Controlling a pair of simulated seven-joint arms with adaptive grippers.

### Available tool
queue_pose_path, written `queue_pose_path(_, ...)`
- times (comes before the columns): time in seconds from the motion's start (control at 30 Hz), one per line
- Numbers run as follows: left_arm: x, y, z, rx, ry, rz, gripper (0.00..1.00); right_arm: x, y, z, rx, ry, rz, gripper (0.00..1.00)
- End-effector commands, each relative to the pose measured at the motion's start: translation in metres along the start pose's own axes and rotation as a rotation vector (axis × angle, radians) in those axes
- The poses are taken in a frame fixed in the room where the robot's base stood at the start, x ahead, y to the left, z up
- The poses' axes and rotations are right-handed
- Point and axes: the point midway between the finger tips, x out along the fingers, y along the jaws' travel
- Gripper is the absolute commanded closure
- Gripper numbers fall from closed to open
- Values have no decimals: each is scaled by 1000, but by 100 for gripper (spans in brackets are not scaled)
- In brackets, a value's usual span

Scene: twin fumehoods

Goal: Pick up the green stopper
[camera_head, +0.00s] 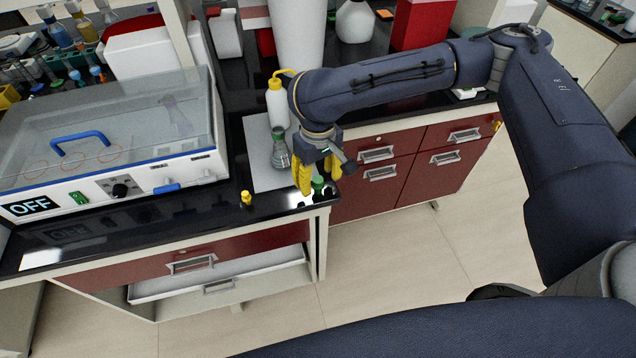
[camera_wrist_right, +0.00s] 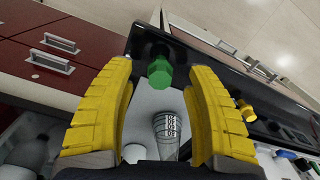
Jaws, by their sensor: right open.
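The green stopper (camera_head: 318,183) stands on the black bench top near its front corner. It also shows in the right wrist view (camera_wrist_right: 159,74), just ahead of and between the two yellow fingers. My right gripper (camera_head: 317,176) is open and points down over the stopper, with a finger to either side of it in the picture. In the right wrist view the gripper (camera_wrist_right: 163,75) is empty, and I see no finger touching the stopper. My left gripper is not in view.
A glass flask (camera_head: 280,155) and a yellow-capped wash bottle (camera_head: 277,105) stand on a grey mat (camera_head: 262,172) behind the gripper. A yellow stopper (camera_head: 246,198) sits to the left. A clear-lidded shaker marked OFF (camera_head: 110,150) fills the left bench. The bench edge is close.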

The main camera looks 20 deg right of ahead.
Motion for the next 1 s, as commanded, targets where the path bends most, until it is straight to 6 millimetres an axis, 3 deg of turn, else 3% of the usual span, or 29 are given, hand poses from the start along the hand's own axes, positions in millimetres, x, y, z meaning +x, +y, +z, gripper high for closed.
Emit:
queue_pose_path(0.23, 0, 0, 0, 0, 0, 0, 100, 21, 0, 0, 0, -1, 0, 46)
queue_pose_path(0.6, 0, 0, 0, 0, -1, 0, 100, 24, 0, 0, 0, 1, 1, 46)
queue_pose_path(1.0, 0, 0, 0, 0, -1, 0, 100, 24, 0, 0, 0, 1, 1, 93)
